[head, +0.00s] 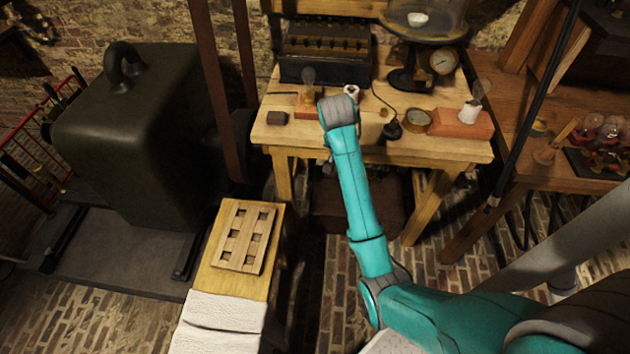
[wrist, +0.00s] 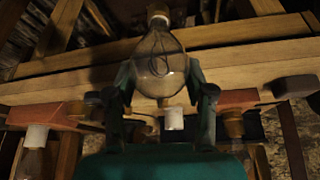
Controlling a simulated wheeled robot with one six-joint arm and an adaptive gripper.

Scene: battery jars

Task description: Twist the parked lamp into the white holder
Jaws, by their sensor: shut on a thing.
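My gripper (wrist: 160,77) is shut on a clear glass lamp (wrist: 158,62) in the wrist view, which looks upside down. One finger is on each side of the bulb. Its metal cap points to the picture's top. A white holder (wrist: 173,118) shows beyond the gripper, apart from the lamp as far as I can tell. In the head view a white holder (head: 352,90) stands just beyond my wrist on the wooden bench; my gripper and the held lamp are hidden there. Another white holder (head: 468,113) on a red block at the right has a clear lamp (head: 482,89) in it.
A red block (head: 308,112) with a clear lamp (head: 309,76) stands left of my wrist, near a small dark block (head: 277,118). A black cable base (head: 392,130) and a round brass gauge (head: 418,121) lie right. A dark jar crate (head: 326,52) is behind.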

